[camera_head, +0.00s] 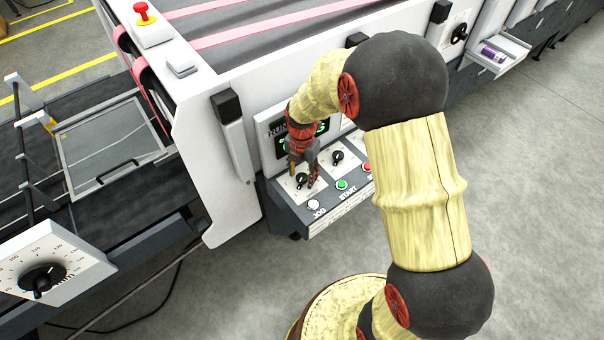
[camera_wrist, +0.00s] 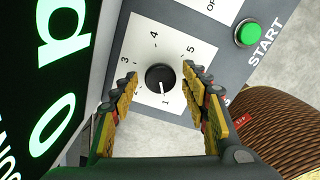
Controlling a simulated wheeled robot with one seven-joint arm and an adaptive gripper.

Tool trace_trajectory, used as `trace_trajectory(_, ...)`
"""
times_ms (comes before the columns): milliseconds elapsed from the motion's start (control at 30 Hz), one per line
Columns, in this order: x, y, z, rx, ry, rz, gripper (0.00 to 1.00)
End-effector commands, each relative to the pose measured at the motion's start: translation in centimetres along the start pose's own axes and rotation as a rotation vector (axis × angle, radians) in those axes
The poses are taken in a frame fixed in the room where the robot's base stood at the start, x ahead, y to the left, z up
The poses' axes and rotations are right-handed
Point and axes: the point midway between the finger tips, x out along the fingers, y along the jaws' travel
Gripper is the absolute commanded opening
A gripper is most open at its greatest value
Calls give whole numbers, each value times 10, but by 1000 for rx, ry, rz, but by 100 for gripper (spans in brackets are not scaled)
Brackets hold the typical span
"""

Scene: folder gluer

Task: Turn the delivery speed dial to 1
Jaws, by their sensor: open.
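A black round dial knob (camera_wrist: 159,77) sits on a white plate with numbers 1, 3, 4 and 5 in view. Its white mark points at or very near the 1. The plate's name label is not in view, so I cannot read which dial it is. My gripper (camera_wrist: 160,84) is open, with one finger on each side of the knob and a visible gap on both sides. In the head view the same knob (camera_head: 301,179) shows below my gripper (camera_head: 304,171) at the left end of the sloped control panel.
A second dial (camera_head: 337,157) sits to the right on the panel. A white JOG button (camera_head: 313,204), a green START button (camera_head: 341,184) and a red button (camera_head: 367,166) line the front. A lit screen stands behind. A large dial (camera_head: 42,277) is at lower left.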

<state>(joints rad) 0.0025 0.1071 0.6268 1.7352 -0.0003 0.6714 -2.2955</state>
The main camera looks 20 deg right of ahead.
Motion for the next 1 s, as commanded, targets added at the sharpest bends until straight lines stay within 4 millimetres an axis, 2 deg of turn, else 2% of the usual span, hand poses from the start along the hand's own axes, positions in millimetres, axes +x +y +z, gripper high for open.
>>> trace_trajectory(300,0,0,0,1,1,0,50)
trace_trajectory(433,-9,0,0,1,-1,1,50)
trace_trajectory(567,-30,1,1,1,-3,3,50)
trace_trajectory(800,-79,1,1,0,-2,2,50)
trace_trajectory(1000,-108,1,0,0,0,1,50)
